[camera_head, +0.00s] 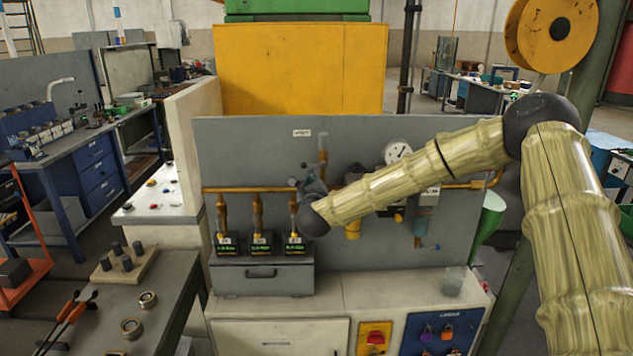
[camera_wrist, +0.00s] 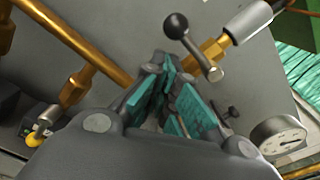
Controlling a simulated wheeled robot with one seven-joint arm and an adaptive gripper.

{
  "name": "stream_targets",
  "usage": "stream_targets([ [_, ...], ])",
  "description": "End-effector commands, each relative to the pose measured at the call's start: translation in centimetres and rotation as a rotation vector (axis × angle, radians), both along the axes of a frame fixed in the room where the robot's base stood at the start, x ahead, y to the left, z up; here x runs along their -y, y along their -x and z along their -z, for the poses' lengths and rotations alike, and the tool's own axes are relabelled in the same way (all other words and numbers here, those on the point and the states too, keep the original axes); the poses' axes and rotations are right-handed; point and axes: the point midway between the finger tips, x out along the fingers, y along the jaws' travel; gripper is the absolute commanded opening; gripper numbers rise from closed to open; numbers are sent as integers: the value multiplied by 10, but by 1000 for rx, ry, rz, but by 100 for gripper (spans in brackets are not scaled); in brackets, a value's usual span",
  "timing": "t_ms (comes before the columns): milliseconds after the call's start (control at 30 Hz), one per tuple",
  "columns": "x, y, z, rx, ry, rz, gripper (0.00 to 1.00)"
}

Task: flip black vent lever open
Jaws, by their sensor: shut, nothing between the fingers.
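The black vent lever, a dark arm with a ball knob (camera_wrist: 177,25), shows at the top of the wrist view. It slants down to the right to a fitting on a brass pipe. My gripper (camera_wrist: 167,66) is shut and empty, with its teal-padded fingers converging just below and left of the lever. I cannot tell whether they touch it. In the head view my gripper (camera_head: 312,184) is at the grey panel, mostly hidden behind my arm. The lever cannot be made out clearly there.
A grey panel (camera_head: 250,150) carries brass piping and a round gauge (camera_head: 397,152), which also shows in the wrist view (camera_wrist: 283,135). Several black boxes sit on a grey drawer unit (camera_head: 262,278) below. A clear cup (camera_head: 453,283) stands on the right of the ledge.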

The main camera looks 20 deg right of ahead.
Motion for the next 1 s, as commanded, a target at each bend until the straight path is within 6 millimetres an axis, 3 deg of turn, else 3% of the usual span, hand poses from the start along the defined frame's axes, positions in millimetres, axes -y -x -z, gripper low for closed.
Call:
stream_targets([
  [200,-6,2,-10,0,0,1,0],
  [1000,-8,2,-11,13,-45,1,0],
])
